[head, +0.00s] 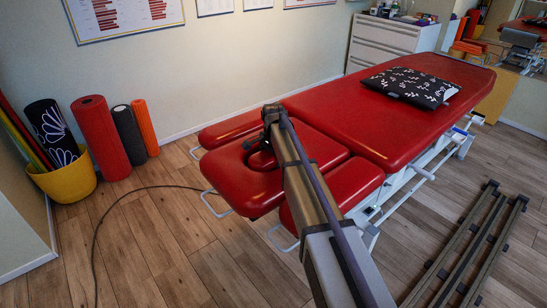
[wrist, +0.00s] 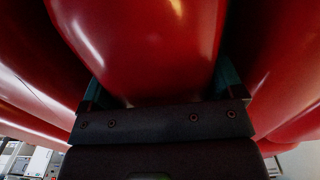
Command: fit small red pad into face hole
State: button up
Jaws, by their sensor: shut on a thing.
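The small red pad (wrist: 140,45) fills the middle of the wrist view, between my gripper's two fingers. My gripper (wrist: 160,82) is shut on it. In the head view the arm reaches over the red headrest (head: 228,173) of the treatment table, and its end stands over the face hole (head: 259,161). The hole shows only as a dark curved edge beside the arm. The pad is mostly hidden behind the arm there. I cannot tell whether the pad is inside the hole or just above it.
The red treatment table (head: 350,105) carries a black patterned cushion (head: 411,87). Red side cushions (wrist: 280,70) lie close around my gripper. Foam rollers (head: 100,137) and a yellow bucket (head: 68,180) stand at the left wall. Dark rails (head: 465,245) lie on the floor at right.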

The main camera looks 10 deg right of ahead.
jog(key=shift+f, duration=0.1)
dwell(0.3)
jog(key=o, duration=0.8)
jog(key=shift+c, duration=0.2)
notch_tip(320, 180, up, 11)
jog(key=p, duration=1.1)
jog(key=shift+f, duration=0.1)
